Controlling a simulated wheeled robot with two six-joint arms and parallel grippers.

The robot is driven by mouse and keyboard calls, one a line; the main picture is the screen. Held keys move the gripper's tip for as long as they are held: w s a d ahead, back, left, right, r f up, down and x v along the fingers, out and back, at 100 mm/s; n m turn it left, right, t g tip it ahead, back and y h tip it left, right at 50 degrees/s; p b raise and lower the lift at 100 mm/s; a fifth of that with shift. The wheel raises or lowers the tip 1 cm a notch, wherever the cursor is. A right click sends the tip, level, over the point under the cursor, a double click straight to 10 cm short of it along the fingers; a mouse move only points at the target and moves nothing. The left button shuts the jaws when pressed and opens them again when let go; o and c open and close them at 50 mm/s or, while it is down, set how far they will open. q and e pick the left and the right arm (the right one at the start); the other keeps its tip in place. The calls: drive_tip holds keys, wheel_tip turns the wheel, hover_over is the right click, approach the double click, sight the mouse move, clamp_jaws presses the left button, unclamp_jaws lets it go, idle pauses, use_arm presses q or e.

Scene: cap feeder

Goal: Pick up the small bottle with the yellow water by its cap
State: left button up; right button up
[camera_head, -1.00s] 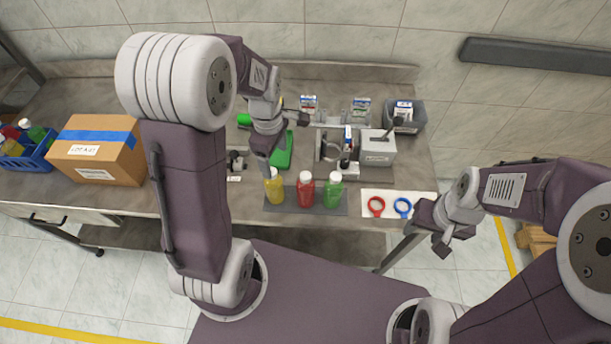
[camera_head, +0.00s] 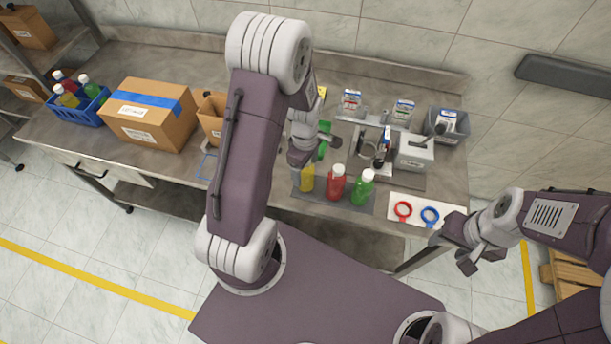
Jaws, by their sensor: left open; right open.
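The small bottle with yellow water (camera_head: 307,180) stands upright on a dark mat (camera_head: 358,205) at the front of the bench. Its cap is hidden behind my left gripper. A red bottle (camera_head: 336,183) and a green bottle (camera_head: 363,188), both with pale caps, stand to its right. My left gripper (camera_head: 304,164) is open, pointing down at the top of the yellow bottle. I cannot tell whether its fingers are around the cap. My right gripper (camera_head: 466,260) is open and empty, off the bench's front right edge.
A white card with a red ring (camera_head: 403,210) and a blue ring (camera_head: 429,216) lies right of the mat. A grey box (camera_head: 414,153) and grey bin (camera_head: 448,124) stand behind. Cardboard boxes (camera_head: 148,116) and a blue basket (camera_head: 84,111) with bottles are at left.

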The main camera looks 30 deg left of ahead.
use_arm(q)
drive_tip(key=shift+w+f, duration=0.1)
drive_tip(key=shift+w, duration=0.05)
drive_tip(key=c, duration=1.3)
clamp_jaws()
